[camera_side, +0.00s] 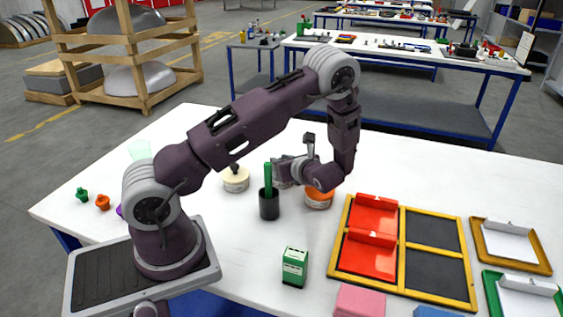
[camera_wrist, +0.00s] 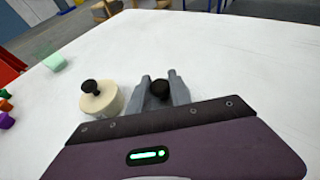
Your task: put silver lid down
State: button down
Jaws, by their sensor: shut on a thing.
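My gripper (camera_wrist: 160,84) has its two grey fingers shut around a black round knob (camera_wrist: 160,90) in the wrist view. The silver lid itself cannot be made out there; the fingers and wrist cover what is under the knob. In the side view my gripper (camera_side: 282,167) is low over the white table, behind the black cup. Grey metal shows there, but I cannot separate lid from fingers. A cream round pot with a black knob (camera_side: 236,180) stands to its left, apart from it, also visible in the wrist view (camera_wrist: 103,103).
A black cup (camera_side: 269,207) with a green stick stands in front of my gripper. An orange round container (camera_side: 318,200) is under my wrist. A green box (camera_side: 294,267), a yellow-framed tray (camera_side: 404,226) and clipboards (camera_side: 509,244) lie nearer and right. The table behind is clear.

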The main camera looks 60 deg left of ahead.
jog(key=shift+f, duration=0.15)
jog(key=c, duration=1.2)
grip_release()
jog(key=v, duration=0.6)
jog(key=shift+w+d+f, duration=0.15)
jog(key=shift+w+d, duration=0.05)
jog(key=shift+w, duration=0.15)
jog(key=o, duration=0.4)
jog(key=shift+d, duration=0.3)
jog(key=shift+c, duration=0.2)
jog(key=o, duration=0.8)
jog(key=shift+d, duration=0.1)
